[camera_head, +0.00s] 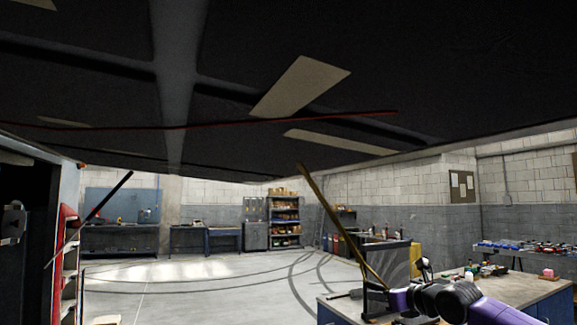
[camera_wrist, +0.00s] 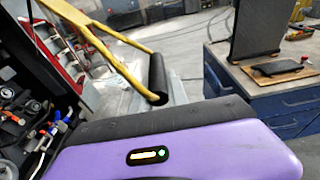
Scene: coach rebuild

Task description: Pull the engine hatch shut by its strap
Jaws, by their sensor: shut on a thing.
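The engine hatch (camera_head: 450,70) is raised, and its dark underside spans the top of the head view. The yellow strap (camera_head: 335,220) hangs from it and runs slanting and taut-looking down right to my gripper (camera_head: 376,298). In the wrist view the strap (camera_wrist: 100,45) forks into two yellow bands holding a black tube handle (camera_wrist: 157,76). My gripper is shut on the strap's handle, at the lower right of the head view.
A black strut (camera_head: 108,195) stands at the left beside the open engine bay (camera_wrist: 28,100). A workbench (camera_head: 525,290) with blue drawers is close at the right. The grey floor (camera_head: 215,285) in the middle is clear. Shelves (camera_head: 284,220) stand far back.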

